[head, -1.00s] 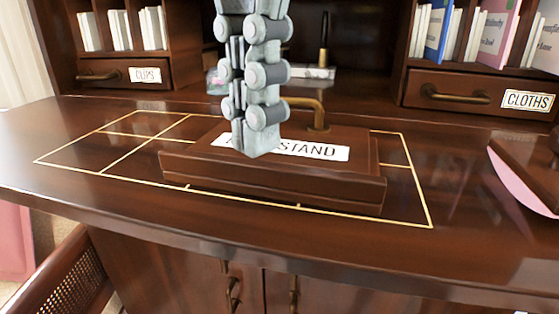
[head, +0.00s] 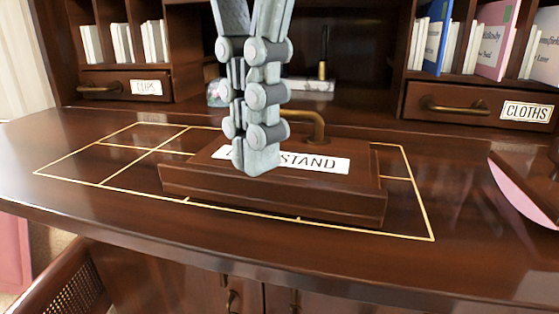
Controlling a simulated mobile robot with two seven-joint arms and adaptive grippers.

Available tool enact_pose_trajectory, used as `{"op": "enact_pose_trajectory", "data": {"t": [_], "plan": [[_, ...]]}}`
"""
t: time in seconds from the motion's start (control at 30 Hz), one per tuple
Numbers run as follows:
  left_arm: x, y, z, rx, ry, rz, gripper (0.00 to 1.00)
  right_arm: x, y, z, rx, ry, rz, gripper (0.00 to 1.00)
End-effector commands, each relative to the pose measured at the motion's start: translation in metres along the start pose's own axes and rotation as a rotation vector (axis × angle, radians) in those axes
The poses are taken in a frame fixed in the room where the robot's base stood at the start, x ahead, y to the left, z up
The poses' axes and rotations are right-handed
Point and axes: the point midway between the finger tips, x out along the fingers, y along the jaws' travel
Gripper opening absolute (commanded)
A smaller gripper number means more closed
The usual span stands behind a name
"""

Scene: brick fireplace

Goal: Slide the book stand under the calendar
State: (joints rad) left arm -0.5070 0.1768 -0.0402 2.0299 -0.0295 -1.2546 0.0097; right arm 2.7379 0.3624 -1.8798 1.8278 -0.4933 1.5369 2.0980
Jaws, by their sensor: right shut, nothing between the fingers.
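The book stand (head: 320,196) is a low dark-brown wooden block with a brass handle (head: 316,124) rising at its back. It lies on the desk inside a gold-lined rectangle, and its white label reads "STAND", the first part hidden by my gripper. My right gripper (head: 257,165) is grey, shut and empty. It points down in front of the label and the stand's top; I cannot tell whether it touches. My left gripper is not in view. I cannot make out anything that is clearly a calendar.
The gold lines continue over bare desk (head: 120,165) to the left. A brown object with a pink edge (head: 515,187) stands at the right. Drawers marked "CLIPS" (head: 125,88) and "CLOTHS" (head: 470,104) and book compartments line the back. A chair (head: 65,285) is at the front left.

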Motion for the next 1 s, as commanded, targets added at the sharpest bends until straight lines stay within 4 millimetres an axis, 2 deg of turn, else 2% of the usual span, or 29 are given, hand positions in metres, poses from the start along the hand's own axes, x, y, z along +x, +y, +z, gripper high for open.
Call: {"op": "enact_pose_trajectory", "data": {"t": [0.57, 1.0], "plan": [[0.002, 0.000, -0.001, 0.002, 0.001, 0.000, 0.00, 0.001, 0.000, 0.000, 0.000, 0.000, 0.000, 0.00], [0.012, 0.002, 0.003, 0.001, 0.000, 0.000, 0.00, 0.013, 0.000, 0.000, 0.000, 0.000, 0.000, 0.00]]}}
